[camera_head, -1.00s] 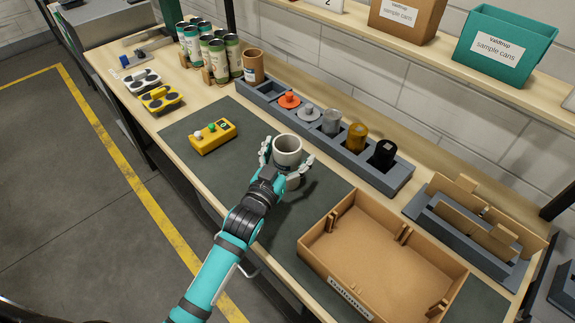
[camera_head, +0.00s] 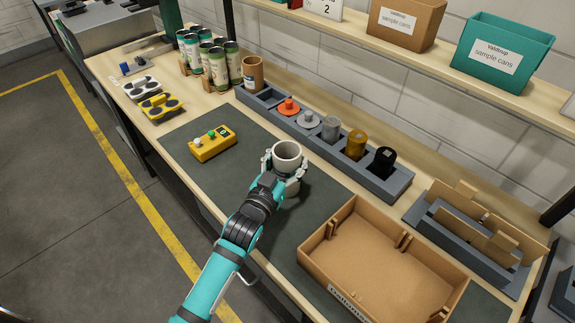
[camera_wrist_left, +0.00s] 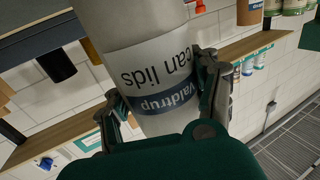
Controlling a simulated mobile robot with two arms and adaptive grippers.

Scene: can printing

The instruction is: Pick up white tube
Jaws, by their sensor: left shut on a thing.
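The white tube (camera_head: 287,153) is an open-topped cylinder over the dark mat, near the middle of the head view. My left gripper (camera_head: 283,168) is shut around its sides. In the left wrist view the tube (camera_wrist_left: 155,65) fills the upper middle, with a label reading "Valdrup can lids" upside down. The left gripper's fingers (camera_wrist_left: 165,95) press on both sides of it there. The tube's base is mostly hidden by the gripper in the head view, so I cannot tell whether it touches the mat. My right gripper is not in view.
A grey rack (camera_head: 375,178) with colored pieces runs behind the tube. A yellow control box (camera_head: 212,146) lies to the left on the mat (camera_head: 185,128). An open cardboard box (camera_head: 345,285) stands at front right. Several cans (camera_head: 218,68) stand at back left.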

